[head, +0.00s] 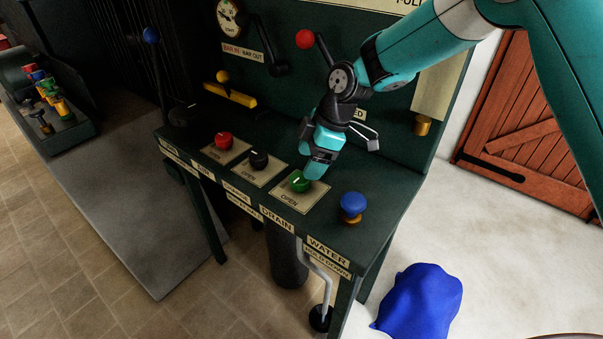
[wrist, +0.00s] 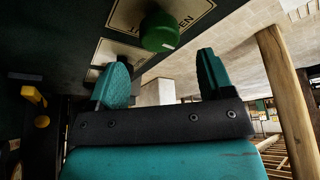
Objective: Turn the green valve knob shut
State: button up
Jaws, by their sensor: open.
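The green valve knob (head: 299,181) sits on a plate marked OPEN on the dark green bench, above the DRAIN label. In the wrist view the green knob (wrist: 159,31) lies beyond the fingertips, roughly in line with the gap between them, with a light mark on its face. My gripper (head: 316,170) is just above and beside the knob in the head view. In the wrist view my gripper (wrist: 160,75) has its two teal fingers spread apart with nothing between them. I see no contact with the knob.
A black knob (head: 259,160) and a red knob (head: 224,140) sit left of the green one, and a blue knob (head: 353,205) sits to its right. A red-balled lever (head: 305,40) stands behind. A blue cloth-like heap (head: 420,300) lies on the floor at right.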

aim_at(300, 177)
jog(key=x, duration=0.5)
jog(key=shift+f, duration=0.1)
jog(key=c, duration=0.9)
